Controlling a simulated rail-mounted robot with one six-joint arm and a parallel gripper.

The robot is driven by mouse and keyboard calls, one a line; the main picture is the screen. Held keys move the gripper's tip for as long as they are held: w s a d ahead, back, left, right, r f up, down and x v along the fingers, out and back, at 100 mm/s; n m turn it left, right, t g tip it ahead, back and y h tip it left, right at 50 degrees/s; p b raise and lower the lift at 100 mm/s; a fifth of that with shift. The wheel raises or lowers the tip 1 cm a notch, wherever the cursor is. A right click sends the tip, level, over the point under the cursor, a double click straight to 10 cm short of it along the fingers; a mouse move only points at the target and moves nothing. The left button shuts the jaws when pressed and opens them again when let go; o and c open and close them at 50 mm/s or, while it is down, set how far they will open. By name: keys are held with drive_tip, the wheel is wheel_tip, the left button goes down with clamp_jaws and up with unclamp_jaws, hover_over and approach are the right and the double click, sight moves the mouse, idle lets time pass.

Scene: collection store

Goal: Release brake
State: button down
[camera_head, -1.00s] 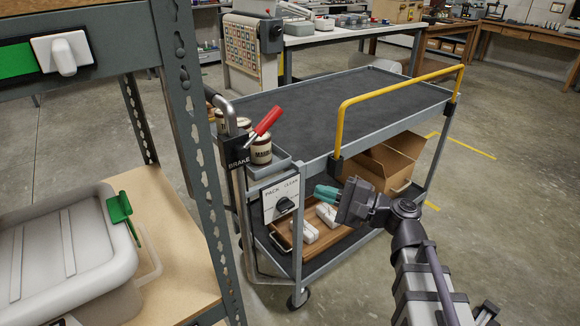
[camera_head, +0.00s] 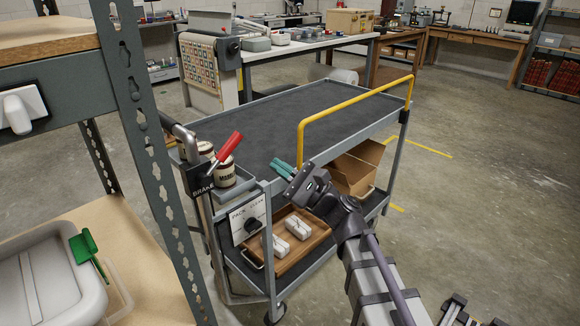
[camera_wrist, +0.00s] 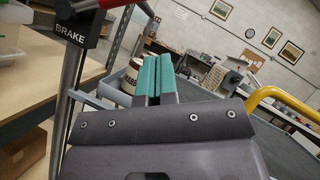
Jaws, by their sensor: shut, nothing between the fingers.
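The brake lever has a red handle (camera_head: 226,149) that slants up and to the right from a black bracket marked BRAKE (camera_head: 198,178) at the left end of the cart (camera_head: 279,126). In the wrist view the BRAKE bracket (camera_wrist: 78,27) is at the upper left, with part of the red handle (camera_wrist: 112,3) at the top edge. My gripper (camera_head: 283,168) has teal fingers, shut and empty. It is to the right of the lever, near the cart's front edge, and apart from the handle. The fingertips also show in the wrist view (camera_wrist: 156,62), pointing up.
Labelled jars (camera_head: 224,171) stand close beside the lever. A yellow rail (camera_head: 352,109) runs along the cart's front edge. Below are a wooden tray (camera_head: 311,241) with white objects and a cardboard box (camera_head: 357,165). A shelf post (camera_head: 146,140) stands at the left.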

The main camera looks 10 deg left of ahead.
drive_tip(key=a+r+p, duration=0.4)
drive_tip(key=a+r, duration=0.1)
drive_tip(key=shift+a, duration=0.35)
drive_tip(key=shift+s+r, duration=0.1)
drive_tip(key=shift+r, duration=0.05)
drive_tip(key=shift+s+r+n+g+p, duration=0.1)
drive_tip(key=shift+r+n+g+p, duration=0.35)
drive_tip(key=shift+p, duration=0.25)
drive_tip(key=shift+n, duration=0.25)
drive_tip(key=s+a+r+n+g+h+p, duration=0.4)
drive_tip(key=n+p, duration=0.7)
drive_tip(key=p, duration=0.4)
drive_tip(key=shift+s+a+r+n+g+h, duration=0.35)
drive_tip(key=shift+s+a+r, duration=0.3)
drive_tip(key=shift+s+r, duration=0.75)
